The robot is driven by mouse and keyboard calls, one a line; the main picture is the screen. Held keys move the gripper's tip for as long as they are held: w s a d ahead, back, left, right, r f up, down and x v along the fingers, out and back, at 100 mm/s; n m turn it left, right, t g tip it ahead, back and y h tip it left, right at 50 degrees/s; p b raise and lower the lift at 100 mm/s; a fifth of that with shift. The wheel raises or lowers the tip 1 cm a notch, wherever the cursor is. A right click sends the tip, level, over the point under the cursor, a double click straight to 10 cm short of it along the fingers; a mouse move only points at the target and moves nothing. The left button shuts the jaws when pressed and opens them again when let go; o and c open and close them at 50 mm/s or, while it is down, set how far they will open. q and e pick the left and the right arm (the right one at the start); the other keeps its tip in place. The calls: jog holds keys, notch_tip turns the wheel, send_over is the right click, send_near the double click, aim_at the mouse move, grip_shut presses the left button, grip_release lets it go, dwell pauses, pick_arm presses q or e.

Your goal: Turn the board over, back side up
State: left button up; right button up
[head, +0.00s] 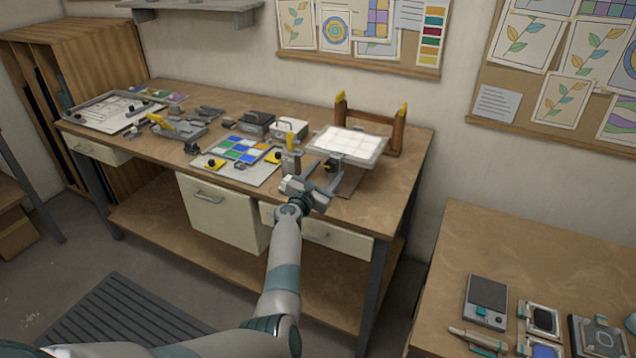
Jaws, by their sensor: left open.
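A white, gridded rectangular board (348,144) sits raised at the right part of the workbench, in front of a wooden frame with two yellow-tipped posts (398,128). A small dark block or knob (332,165) shows at the board's near edge. My left gripper (325,176) is open, just below and in front of that edge, with its fingers near the dark block. I see nothing held in it, and contact is unclear at this size. My right gripper is not in view.
A sheet with blue, green and white tiles (236,156) lies left of the board, with yellow-based clamps around it. Metal boxes and tools stand behind it. A white-framed panel (108,108) lies at the far left.

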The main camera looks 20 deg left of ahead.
pick_arm(q)
jog(key=shift+s+p, duration=0.4)
jog(key=shift+s, duration=0.05)
jog(key=s+p, duration=0.6)
jog(key=s, duration=1)
jog(key=shift+s+a+p, duration=0.2)
jog(key=shift+a+p, duration=0.05)
jog(key=shift+p, duration=0.05)
